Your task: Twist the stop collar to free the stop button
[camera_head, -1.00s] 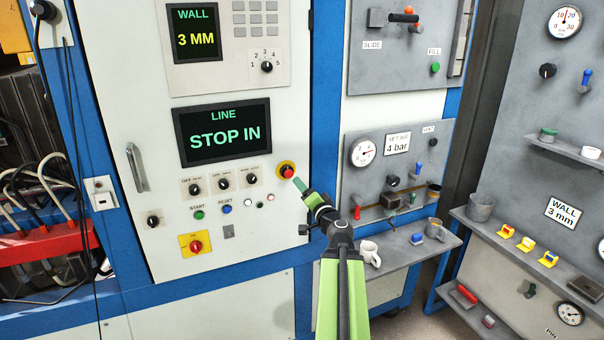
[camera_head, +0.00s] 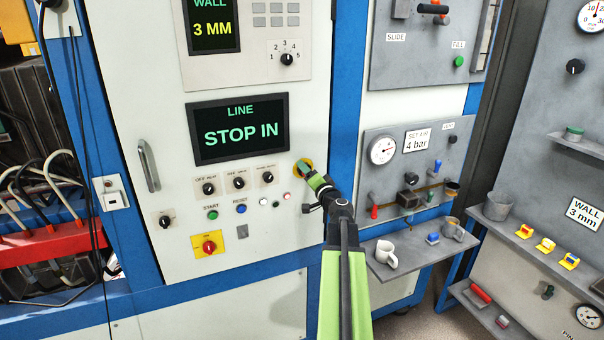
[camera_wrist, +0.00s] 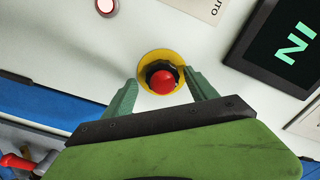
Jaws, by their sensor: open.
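The stop button (camera_wrist: 162,81) is a red dome with a dark ridged stop collar (camera_wrist: 152,68) around it, on a yellow ring. In the head view the yellow ring (camera_head: 302,165) shows on the cream panel, and my gripper covers most of the button. My gripper (camera_wrist: 161,89) is open, with one green finger on each side of the button and collar. A gap shows between the fingers and the collar, so it holds nothing. The line screen (camera_head: 237,129) reads STOP IN.
A yellow plate with a red knob (camera_head: 209,247) is lower left.

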